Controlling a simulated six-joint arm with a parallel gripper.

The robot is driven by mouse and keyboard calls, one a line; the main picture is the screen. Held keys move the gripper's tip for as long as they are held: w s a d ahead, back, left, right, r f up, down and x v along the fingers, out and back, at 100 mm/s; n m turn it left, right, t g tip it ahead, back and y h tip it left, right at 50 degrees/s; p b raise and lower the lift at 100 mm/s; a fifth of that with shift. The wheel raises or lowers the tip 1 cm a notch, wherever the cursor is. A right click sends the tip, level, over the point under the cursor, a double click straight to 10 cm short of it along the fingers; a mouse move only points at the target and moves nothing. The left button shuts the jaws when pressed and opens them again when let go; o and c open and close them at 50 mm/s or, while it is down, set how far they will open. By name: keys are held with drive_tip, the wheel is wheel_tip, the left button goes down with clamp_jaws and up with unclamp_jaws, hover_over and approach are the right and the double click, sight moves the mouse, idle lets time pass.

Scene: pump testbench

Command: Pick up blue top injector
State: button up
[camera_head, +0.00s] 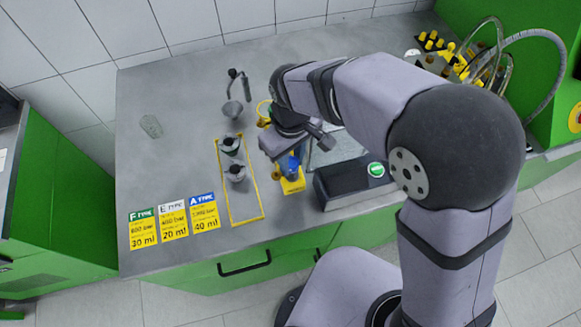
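The blue top injector (289,165) stands upright on a yellow base (292,185) near the middle of the grey bench. Its blue part shows just below my gripper (288,150). My gripper hangs over it from my arm, which reaches in from the right. The gripper body hides the upper part of the injector. The fingers are too small and too covered to show whether they touch the injector or are open or shut.
A yellow-outlined zone (263,217) with two dark-topped pieces lies to the left. Type cards (173,223) lie at the front left. A black device (345,185) with a green button stands close on the right.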

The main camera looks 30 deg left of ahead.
clamp_jaws()
